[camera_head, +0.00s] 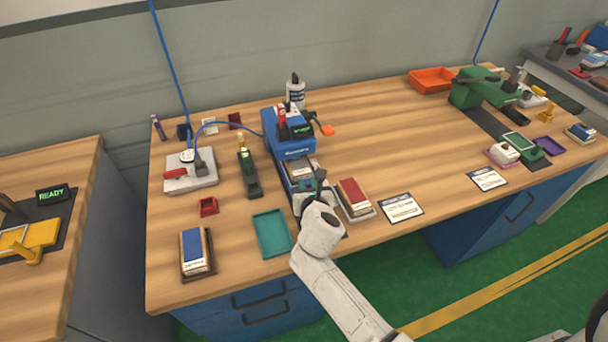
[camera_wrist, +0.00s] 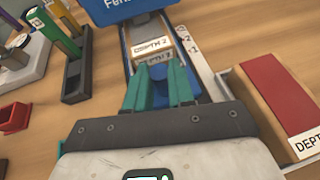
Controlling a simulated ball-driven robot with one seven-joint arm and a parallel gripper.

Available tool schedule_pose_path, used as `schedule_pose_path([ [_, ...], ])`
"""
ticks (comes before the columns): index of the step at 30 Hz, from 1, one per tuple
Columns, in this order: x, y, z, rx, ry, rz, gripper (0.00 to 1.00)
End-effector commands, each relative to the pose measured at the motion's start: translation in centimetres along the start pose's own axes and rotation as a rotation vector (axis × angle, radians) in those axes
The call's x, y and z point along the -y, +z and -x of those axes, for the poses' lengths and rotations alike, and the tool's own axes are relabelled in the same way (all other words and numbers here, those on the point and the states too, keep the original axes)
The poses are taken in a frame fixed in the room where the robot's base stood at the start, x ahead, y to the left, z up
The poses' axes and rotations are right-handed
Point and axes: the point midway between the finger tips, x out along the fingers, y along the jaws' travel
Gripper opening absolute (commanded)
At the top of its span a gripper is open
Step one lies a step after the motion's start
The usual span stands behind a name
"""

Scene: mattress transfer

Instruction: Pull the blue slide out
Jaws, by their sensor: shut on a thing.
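The blue machine (camera_head: 289,135) stands at the middle of the workbench. Its slide (camera_head: 290,165) sticks out of the front toward me. In the wrist view, blue parts of the slide (camera_wrist: 203,97) show beside and beyond my fingers. Cardboard-coloured blocks labelled "DEPTH 2" (camera_wrist: 153,52) sit on it, between the machine and my fingers. My gripper (camera_wrist: 160,82) has its two teal fingers down at the near end of the slide and is shut on it. The exact grip point is hidden between the fingers. In the head view my arm hides the slide's near end.
Right of the slide lies a red-topped block (camera_head: 353,192) on a tray, close to my gripper. A teal tray (camera_head: 271,233) and a blue-topped block (camera_head: 192,246) are on the left. A dark narrow holder (camera_head: 250,185) stands left of the machine.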

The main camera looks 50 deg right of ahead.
Motion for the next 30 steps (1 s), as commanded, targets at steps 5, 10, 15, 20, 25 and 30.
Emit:
schedule_pose_path([
  [5, 0.8, -1.5, 4.0, -0.006, 0.001, 0.003, 0.0],
  [10, 1.5, -3.0, 7.2, -0.004, 0.001, 0.005, 0.0],
  [15, 2.1, -4.0, 9.8, -0.002, 0.001, 0.004, 0.0],
  [20, 2.4, -4.7, 11.2, -0.001, 0.0, 0.002, 0.0],
  [25, 2.5, -4.9, 11.9, 0.001, 0.0, 0.001, 0.0],
  [30, 2.6, -5.0, 12.0, 0.0, -0.001, 0.001, 0.0],
])
